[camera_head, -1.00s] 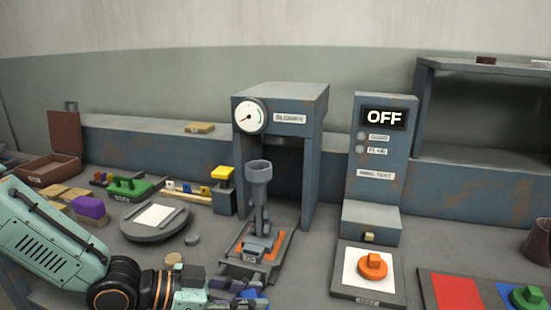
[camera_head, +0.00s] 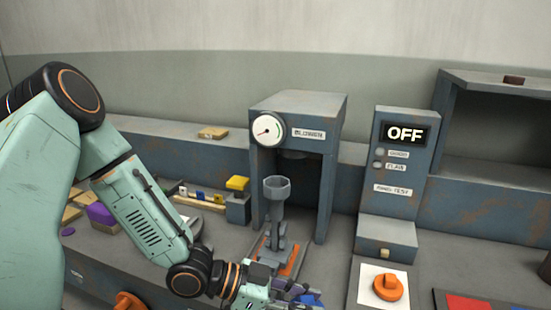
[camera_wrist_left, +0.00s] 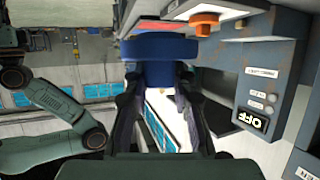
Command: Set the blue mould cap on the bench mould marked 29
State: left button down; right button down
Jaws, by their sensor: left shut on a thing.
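My left gripper (camera_head: 285,291) comes in from the left at the bottom of the head view. It is shut on the blue mould cap (camera_wrist_left: 158,50), which fills the upper middle of the left wrist view between the fingers. In the head view only a small blue part of the cap (camera_head: 312,299) shows at the lower edge. I cannot read a 29 on any mould. My right gripper is not in view.
The blower housing (camera_head: 297,110) with a round gauge stands behind the grey mould. To its right is a panel reading OFF (camera_head: 404,133).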

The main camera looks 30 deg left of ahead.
pick_arm(q)
jog(key=w+a+r+n+t+y+p, duration=0.1)
jog(key=w+a+r+n+y+p, duration=0.2)
jog(key=w+r+n+y+p, duration=0.2)
jog(key=w+a+r+n+t+y+p, duration=0.2)
jog(key=w+a+r+n+y+p, duration=0.2)
jog(key=w+r, duration=0.4)
jog(key=w+a+r+n+t+y+p, duration=0.2)
jog(key=w+a+r+n+y+p, duration=0.2)
jog(key=w, duration=0.6)
jog(key=shift+w+a+r+n+y+p, duration=0.1)
jog(key=shift+a+r+n+y+p, duration=0.05)
jog(key=shift+r+n+y+p, duration=0.55)
jog(key=shift+a+r+n+y+p, duration=0.1)
jog(key=shift+r+n+y+p, duration=0.35)
jog(key=shift+y, duration=0.45)
jog(key=s+a+r+n+g+y, duration=0.3)
jog(key=s+a+n+g+y, duration=0.3)
jog(key=n+y, duration=0.25)
jog(key=shift+n+g+h, duration=0.4)
jog(key=shift+h, duration=0.05)
jog(key=f+b, duration=0.3)
jog(key=f, duration=0.1)
jog(key=shift+d+f, duration=0.2)
jog(key=shift+d+f+b, duration=0.15)
jog(key=shift+f+b, duration=0.35)
jog(key=shift+b, duration=0.2)
